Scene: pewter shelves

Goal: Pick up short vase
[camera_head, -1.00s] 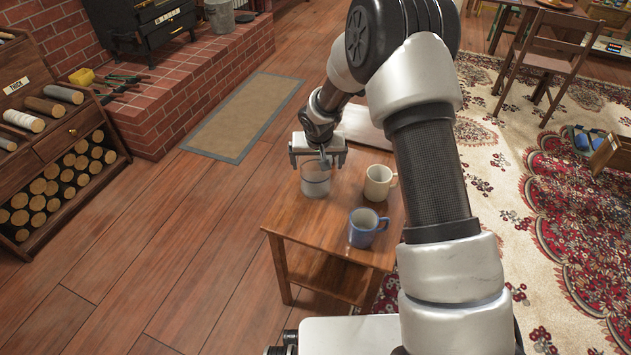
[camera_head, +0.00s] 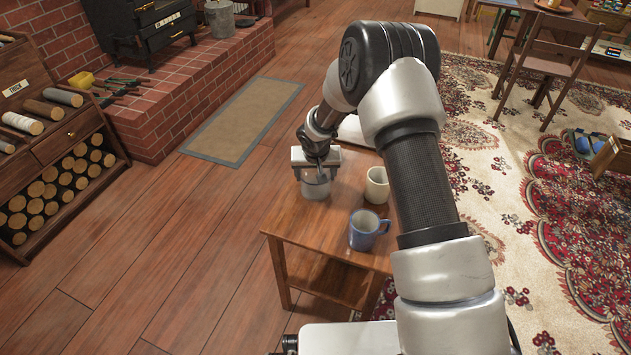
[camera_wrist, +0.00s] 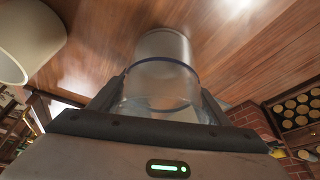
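The short vase is a clear, greyish glass cylinder (camera_head: 316,188) standing on the small wooden table (camera_head: 300,226). In the wrist view the vase (camera_wrist: 162,75) shows a dark ring around it and sits between the two fingers. My gripper (camera_head: 316,168) is over the vase from above, with one finger on each side of it. The fingers look spread around the vase (camera_wrist: 160,108); whether they touch the glass cannot be made out.
A cream mug (camera_head: 377,186) stands just right of the vase, close to my gripper. A blue mug (camera_head: 366,230) stands nearer the front of the table. A pale flat object (camera_head: 355,130) lies at the table's back, partly behind my arm.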

